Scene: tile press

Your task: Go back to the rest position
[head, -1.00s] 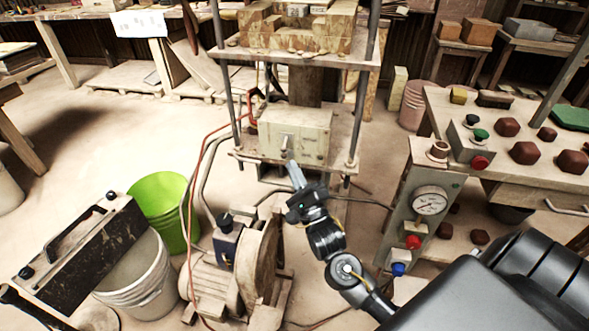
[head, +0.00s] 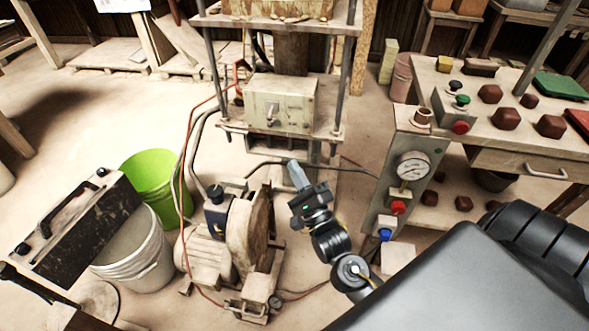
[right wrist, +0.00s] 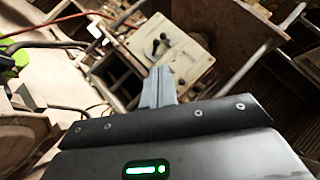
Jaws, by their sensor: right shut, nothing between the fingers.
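My right gripper (head: 296,170) is in the middle of the head view, in front of and below the press. Its fingers are shut with nothing between them. In the right wrist view its closed fingertips (right wrist: 158,80) point toward the press's switch box (right wrist: 172,50). The same switch box (head: 281,103) shows in the head view, with a small lever on its front, and the gripper is apart from it. My left gripper is not in view.
A motor with a wheel (head: 245,235) stands left of my right arm, with hoses. A control post with a gauge (head: 413,167) and buttons stands at the right, beside a table (head: 480,130). A green bucket (head: 150,172) and a white bucket (head: 140,265) stand left.

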